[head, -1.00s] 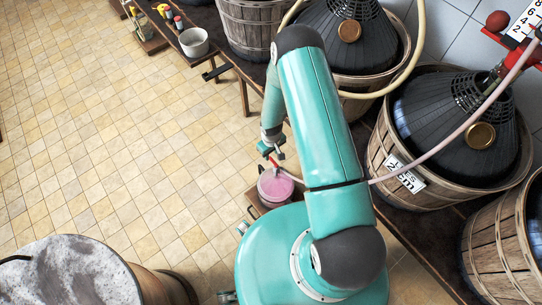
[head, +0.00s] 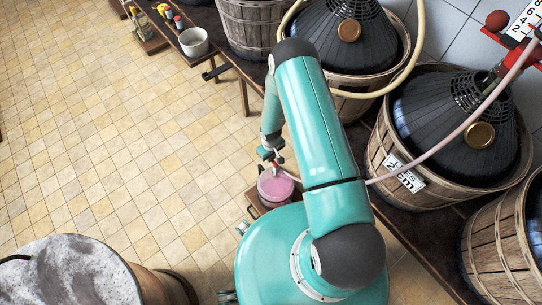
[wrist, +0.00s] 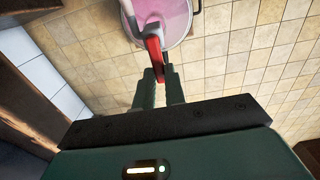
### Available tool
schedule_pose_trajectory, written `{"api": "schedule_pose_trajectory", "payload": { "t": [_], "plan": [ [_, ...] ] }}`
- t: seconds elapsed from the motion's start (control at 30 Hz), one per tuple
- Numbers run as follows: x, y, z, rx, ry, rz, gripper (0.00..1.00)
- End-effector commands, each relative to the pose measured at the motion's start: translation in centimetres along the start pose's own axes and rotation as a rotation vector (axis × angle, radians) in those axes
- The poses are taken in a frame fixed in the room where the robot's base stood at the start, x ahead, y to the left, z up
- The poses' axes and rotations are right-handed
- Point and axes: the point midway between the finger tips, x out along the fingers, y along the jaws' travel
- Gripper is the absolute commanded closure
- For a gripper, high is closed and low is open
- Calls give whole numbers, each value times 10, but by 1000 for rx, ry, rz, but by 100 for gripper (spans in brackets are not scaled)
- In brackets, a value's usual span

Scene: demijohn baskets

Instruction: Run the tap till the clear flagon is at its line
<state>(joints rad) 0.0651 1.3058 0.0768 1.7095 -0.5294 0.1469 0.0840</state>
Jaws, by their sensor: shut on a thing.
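The clear flagon (head: 276,190) stands low beside my body, with pink liquid in it; its line cannot be made out. In the wrist view the flagon (wrist: 197,13) is cut off by the top edge, pink liquid filling most of what shows. The red tap (head: 275,169), on the end of a pale hose, is over the flagon's mouth. My gripper (head: 271,156) is just above the flagon. In the wrist view my gripper (wrist: 160,76) is shut on the red tap lever (wrist: 154,54), whose held end is partly hidden by the fingers.
The pale hose (head: 440,152) runs past a demijohn in a slatted basket (head: 450,182) at right. A bench with more baskets (head: 250,30) and a white bucket (head: 194,42) is behind. A barrel (head: 70,270) stands at lower left. The tiled floor (head: 110,140) is clear.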

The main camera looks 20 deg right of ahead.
Motion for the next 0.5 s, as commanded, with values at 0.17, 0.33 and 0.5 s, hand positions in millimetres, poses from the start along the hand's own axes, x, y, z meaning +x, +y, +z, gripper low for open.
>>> {"api": "schedule_pose_trajectory", "payload": {
  "t": [0.17,0.33,0.5],
  "plan": [
    [0,-1,0,-31,0,0,100],
    [0,-4,0,-106,0,0,100],
    [0,-9,1,-228,0,0,100]
  ]
}}
